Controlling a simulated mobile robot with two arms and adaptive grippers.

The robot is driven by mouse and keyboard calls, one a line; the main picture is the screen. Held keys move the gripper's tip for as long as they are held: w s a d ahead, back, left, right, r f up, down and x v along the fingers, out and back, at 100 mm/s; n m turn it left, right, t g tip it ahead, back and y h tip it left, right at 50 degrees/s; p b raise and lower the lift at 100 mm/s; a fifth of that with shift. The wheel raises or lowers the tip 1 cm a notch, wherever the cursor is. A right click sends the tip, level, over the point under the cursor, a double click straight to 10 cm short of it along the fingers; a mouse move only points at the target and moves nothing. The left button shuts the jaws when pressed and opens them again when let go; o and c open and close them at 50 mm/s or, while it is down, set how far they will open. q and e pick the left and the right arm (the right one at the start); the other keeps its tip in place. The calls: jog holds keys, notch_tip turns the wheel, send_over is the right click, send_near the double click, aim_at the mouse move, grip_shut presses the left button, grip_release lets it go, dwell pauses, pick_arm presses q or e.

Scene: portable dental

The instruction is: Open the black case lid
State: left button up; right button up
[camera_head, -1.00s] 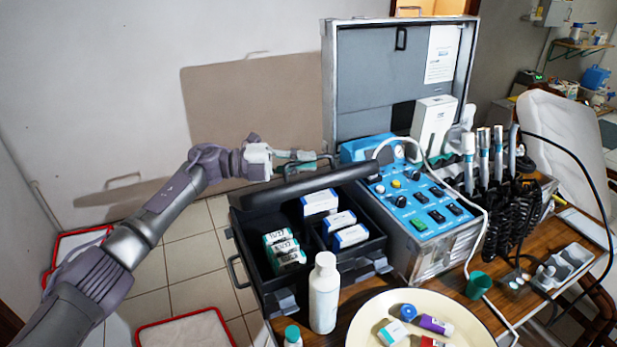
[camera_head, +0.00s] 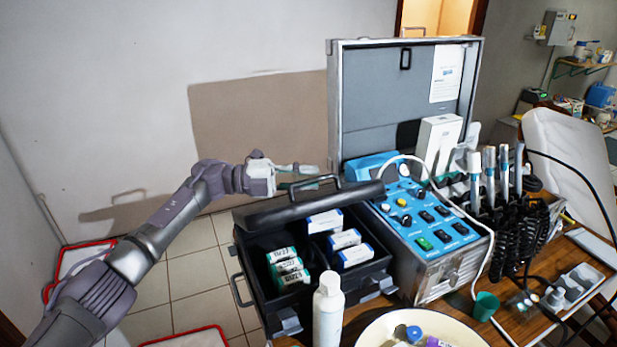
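The black case (camera_head: 262,303) stands at the left end of the wooden table. Its lid (camera_head: 308,206) is raised and seen nearly edge-on along the back, with a handle on its top edge. Inside lie green-and-white boxes (camera_head: 287,270) and blue-and-white boxes (camera_head: 345,240). My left gripper (camera_head: 312,178) is just behind the lid's upper edge, near the handle. Its fingers are small and partly overlapped by the handle, so I cannot tell whether they touch it or how far apart they are. My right gripper is not in view.
A large metal case (camera_head: 405,92) with a blue control panel (camera_head: 425,222) stands open right of the black case. A white bottle (camera_head: 328,310) and a cream basin (camera_head: 375,330) are in front. Red-edged trays (camera_head: 195,338) lie on the floor at left.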

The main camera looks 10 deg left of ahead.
pick_arm(q)
jog(key=v, duration=1.1)
jog(key=shift+s+a, duration=0.1)
jog(key=shift+a, duration=0.25)
